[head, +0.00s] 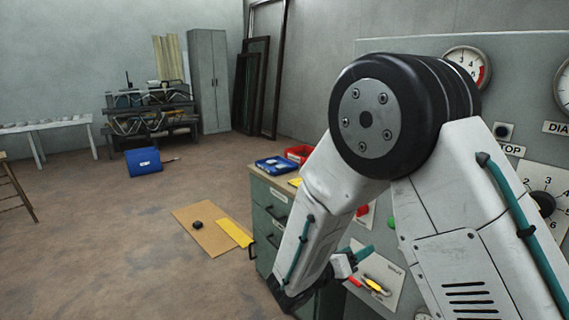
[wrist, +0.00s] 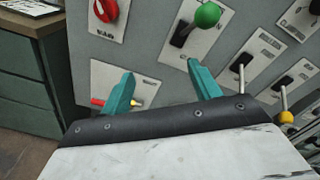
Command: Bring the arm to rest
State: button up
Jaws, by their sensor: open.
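My arm (head: 455,235) is bent in the right half of the head view, with its large black joint up high and the forearm reaching down and left. My gripper (wrist: 160,82) shows in the wrist view with two teal fingers spread apart and nothing between them. It is in front of the grey control panel (wrist: 155,50). In the head view the gripper end is low, partly hidden by my own arm, with a teal finger (head: 364,253) showing.
The panel carries a red knob (wrist: 106,8), a green-balled lever (wrist: 207,15), a yellow-tipped lever (wrist: 286,117) and gauges (head: 468,68). A green drawer cabinet (head: 268,215) stands beside it, bearing a blue tray (head: 272,165) and red bin (head: 299,153). Open floor lies left.

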jog(key=s+d+r+m+g+y, duration=0.2)
jog(key=s+d+m+g, duration=0.3)
jog(key=s+m, duration=0.4)
jog(key=s+d+r+m+g+y, duration=0.15)
jog(key=s+d+m+g, duration=0.25)
jog(key=s+m+g, duration=0.4)
jog(key=s+r+m+t+y, duration=0.4)
jog(key=s+r+m+y, duration=0.6)
jog(key=s+m, duration=0.5)
jog(key=shift+s+r, duration=0.65)
jog(key=shift+r, duration=0.15)
